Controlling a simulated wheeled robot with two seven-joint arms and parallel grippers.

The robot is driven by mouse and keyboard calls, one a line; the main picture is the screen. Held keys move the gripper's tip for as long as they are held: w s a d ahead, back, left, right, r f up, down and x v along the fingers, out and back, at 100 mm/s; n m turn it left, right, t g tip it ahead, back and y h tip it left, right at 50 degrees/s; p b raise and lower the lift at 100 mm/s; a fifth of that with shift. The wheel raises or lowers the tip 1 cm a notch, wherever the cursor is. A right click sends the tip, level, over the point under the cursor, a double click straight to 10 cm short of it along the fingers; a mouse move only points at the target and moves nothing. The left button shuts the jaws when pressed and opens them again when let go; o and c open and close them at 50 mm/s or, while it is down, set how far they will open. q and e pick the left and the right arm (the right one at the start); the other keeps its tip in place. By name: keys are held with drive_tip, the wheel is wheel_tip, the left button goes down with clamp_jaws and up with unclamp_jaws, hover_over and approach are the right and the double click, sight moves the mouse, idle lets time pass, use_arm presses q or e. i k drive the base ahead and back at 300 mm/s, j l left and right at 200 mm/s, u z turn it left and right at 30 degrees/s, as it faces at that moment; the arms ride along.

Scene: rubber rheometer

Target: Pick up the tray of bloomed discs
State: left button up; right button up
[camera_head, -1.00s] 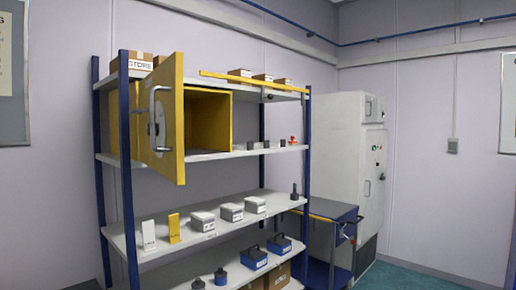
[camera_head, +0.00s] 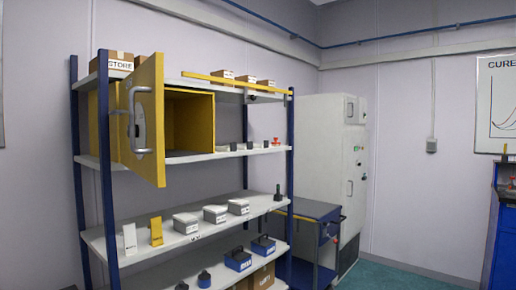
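I cannot make out a tray of bloomed discs in this view. The shelf rack (camera_head: 262,205) stands at the left with blue posts and pale shelves. A yellow cabinet (camera_head: 190,124) sits on its upper shelf with its door swung open; the part of its inside that shows looks empty. Several grey boxes (camera_head: 215,213) stand in a row on the middle shelf, beside a yellow upright piece (camera_head: 156,231) and a white upright piece (camera_head: 130,238). Neither of my grippers shows.
The open cabinet door (camera_head: 148,120) juts out in front of the rack. A blue bench (camera_head: 308,210) stands right of the rack, before a tall white cabinet (camera_head: 325,140). A blue unit (camera_head: 505,225) shows at the right edge. Green floor (camera_head: 400,276) lies between.

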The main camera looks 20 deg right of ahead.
sight(266, 144)
drive_tip(key=i+l+u, duration=0.1)
drive_tip(key=i+l, duration=0.15)
drive_tip(key=i+l+u, duration=0.1)
drive_tip(key=l, duration=0.35)
drive_tip(key=i+l, duration=0.3)
drive_tip(key=i+l+u, duration=0.15)
drive_tip(key=l, duration=0.25)
drive_tip(key=i+l+u, duration=0.1)
drive_tip(key=i+l, duration=0.15)
drive_tip(key=l, duration=0.15)
